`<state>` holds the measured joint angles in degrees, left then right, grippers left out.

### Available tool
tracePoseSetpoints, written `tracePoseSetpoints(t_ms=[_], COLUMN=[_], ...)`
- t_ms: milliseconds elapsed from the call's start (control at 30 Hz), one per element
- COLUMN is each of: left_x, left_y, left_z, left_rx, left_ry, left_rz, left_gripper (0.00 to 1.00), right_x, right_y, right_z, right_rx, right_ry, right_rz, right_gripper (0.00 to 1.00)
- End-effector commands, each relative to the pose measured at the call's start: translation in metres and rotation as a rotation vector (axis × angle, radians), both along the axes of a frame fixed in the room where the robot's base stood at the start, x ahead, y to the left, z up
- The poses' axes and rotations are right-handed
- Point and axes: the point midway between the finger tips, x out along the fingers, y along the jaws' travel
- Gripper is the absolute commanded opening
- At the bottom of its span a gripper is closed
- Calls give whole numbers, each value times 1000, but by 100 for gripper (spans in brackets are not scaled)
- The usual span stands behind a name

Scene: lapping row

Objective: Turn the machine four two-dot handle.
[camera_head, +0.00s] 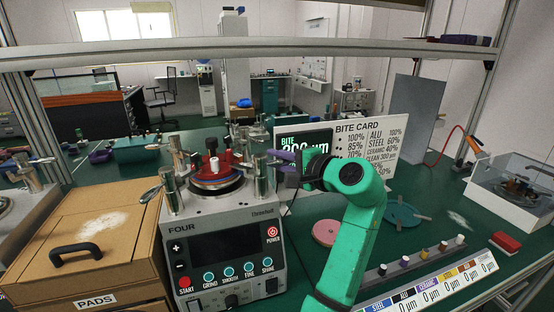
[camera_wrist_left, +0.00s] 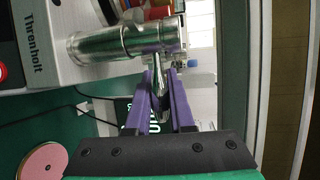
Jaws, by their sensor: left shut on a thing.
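Machine four (camera_head: 185,222) is a grey lapping machine with a dark screen, several buttons and the word FOUR on its front. Shiny metal posts stand around its round top. My left gripper (camera_head: 276,157), with purple fingers, is at the right-hand post (camera_head: 261,180). In the left wrist view the fingers (camera_wrist_left: 160,95) are shut on the metal handle (camera_wrist_left: 159,72) that sticks out from this post (camera_wrist_left: 110,45). The dot marks on the handle cannot be made out. A second metal handle (camera_head: 150,195) juts out at the left of the machine. My right gripper is not in view.
A cardboard PADS box (camera_head: 120,235) stands close left of the machine. A bite card (camera_head: 365,140) stands behind my left arm. A pink disc (camera_head: 326,232), a teal disc (camera_head: 402,214) and a row of pegs on a strip (camera_head: 393,268) lie to the right.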

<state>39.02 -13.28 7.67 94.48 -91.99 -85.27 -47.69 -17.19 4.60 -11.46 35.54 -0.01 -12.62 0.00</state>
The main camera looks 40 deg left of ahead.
Motion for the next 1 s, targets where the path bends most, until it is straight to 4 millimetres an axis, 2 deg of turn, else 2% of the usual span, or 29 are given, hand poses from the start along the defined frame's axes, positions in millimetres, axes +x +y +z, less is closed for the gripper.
tracePoseSetpoints(t_ms=[300, 1000], left_x=[0, 0], left_y=[1, 1], left_z=[1, 2], left_rx=[3, 4], left_ry=[-1, -2], left_rz=[1, 0], left_gripper=[0, 0], right_x=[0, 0], right_y=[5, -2], right_z=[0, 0], right_rx=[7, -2], right_ry=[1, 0], right_rz=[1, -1], right_gripper=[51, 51])
